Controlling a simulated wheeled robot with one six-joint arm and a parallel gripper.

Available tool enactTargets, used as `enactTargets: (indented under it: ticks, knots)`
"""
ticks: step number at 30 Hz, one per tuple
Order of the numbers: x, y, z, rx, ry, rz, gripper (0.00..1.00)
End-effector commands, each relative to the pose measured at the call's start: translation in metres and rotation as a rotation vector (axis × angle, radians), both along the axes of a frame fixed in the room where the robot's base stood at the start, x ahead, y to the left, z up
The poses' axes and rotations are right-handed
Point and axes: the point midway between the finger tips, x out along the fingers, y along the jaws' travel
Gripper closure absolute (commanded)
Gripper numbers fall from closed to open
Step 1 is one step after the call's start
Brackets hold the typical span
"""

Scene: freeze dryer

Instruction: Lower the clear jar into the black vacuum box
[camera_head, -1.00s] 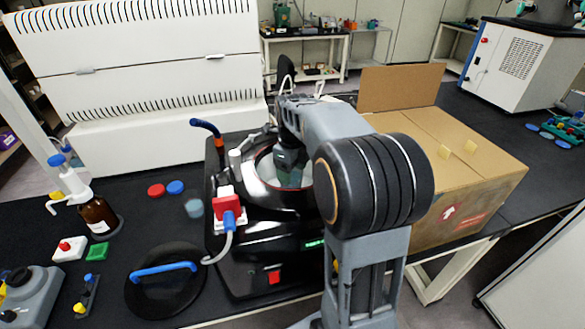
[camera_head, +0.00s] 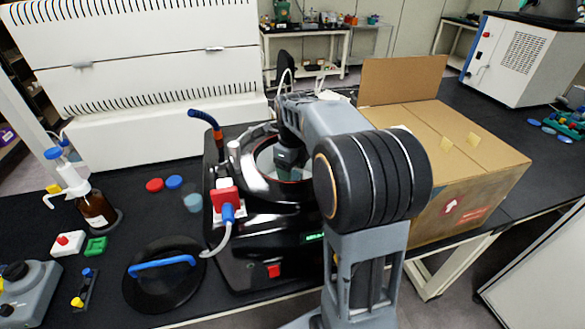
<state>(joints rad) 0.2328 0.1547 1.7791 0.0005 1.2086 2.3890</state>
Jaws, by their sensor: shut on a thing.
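The black vacuum box (camera_head: 246,243) stands on the dark bench in the middle of the view, with its round top opening uncovered. My gripper (camera_head: 290,165) points down over that opening, and its fingers are largely hidden by my arm and the rim. It is shut on the clear jar (camera_head: 289,174), of which only a small see-through part shows inside the opening. I cannot tell how deep the jar sits or whether it touches the box floor. A black round lid (camera_head: 165,285) with a blue handle lies on the bench at the front left.
A cardboard box (camera_head: 470,165) stands close to the right of my arm. A red valve (camera_head: 225,196) with a hose and a blue-tipped tube (camera_head: 205,118) rise beside the opening. A brown bottle (camera_head: 97,211), coloured caps and a small clear cup (camera_head: 193,202) sit at left.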

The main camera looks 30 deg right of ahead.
Motion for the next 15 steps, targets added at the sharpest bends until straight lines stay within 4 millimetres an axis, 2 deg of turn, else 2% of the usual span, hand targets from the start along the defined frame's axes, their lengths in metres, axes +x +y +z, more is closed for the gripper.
enactTargets:
  ticks: [15]
  knots:
    - [0.0001,0.0000,-0.0041,0.000,-0.001,0.000,0.62]
